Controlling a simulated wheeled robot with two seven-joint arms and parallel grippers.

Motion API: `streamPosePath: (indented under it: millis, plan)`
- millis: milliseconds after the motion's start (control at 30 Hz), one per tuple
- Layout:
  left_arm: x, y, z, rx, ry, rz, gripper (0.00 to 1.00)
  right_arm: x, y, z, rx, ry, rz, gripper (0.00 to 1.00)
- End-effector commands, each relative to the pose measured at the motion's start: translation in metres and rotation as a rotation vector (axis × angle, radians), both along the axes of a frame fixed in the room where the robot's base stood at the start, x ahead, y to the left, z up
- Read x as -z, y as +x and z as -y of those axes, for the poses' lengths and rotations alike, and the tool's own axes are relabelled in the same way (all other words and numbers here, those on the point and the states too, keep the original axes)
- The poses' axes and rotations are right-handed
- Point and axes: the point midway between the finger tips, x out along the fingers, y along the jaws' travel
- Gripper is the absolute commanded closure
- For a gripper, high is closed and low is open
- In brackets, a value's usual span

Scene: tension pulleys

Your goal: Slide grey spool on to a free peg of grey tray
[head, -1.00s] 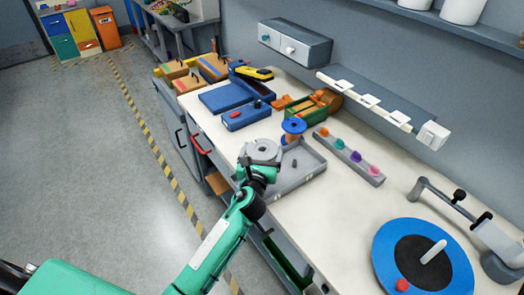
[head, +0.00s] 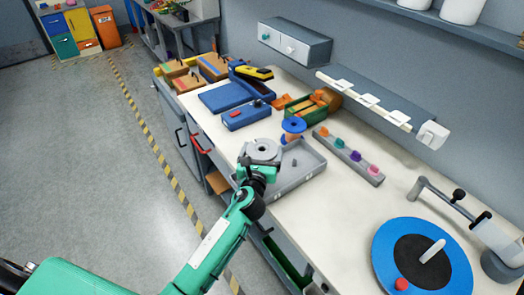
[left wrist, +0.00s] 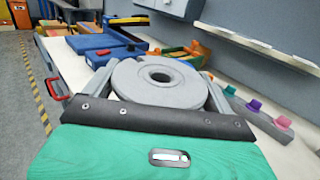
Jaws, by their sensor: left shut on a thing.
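The grey spool (head: 262,149) is held flat, hole facing up, by my left gripper (head: 262,160). In the left wrist view the spool (left wrist: 158,82) sits between the two fingers, with its centre hole clear. The grey tray (head: 302,180) lies on the bench beside and partly behind the gripper. A short grey peg (head: 294,163) stands free in it. A blue spool (head: 293,125) with an orange part below it stands at the tray's far corner. The spool is over the tray's left side; its height above the tray is hard to tell. My right gripper is not in view.
A grey strip with coloured knobs (head: 350,156) lies right of the tray. A green bin (head: 307,107) and a blue box (head: 246,115) are behind it. A blue turntable (head: 388,262) is at the front right. Bare bench lies between tray and turntable.

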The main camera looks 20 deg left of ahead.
Motion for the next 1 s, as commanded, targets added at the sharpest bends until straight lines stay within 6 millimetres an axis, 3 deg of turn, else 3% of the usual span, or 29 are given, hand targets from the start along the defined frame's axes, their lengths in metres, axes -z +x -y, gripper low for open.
streamPosePath:
  millis: [1000]
  plan:
    - [0.027,0.001,0.001,0.001,0.001,0.004,0.58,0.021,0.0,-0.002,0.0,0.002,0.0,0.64]
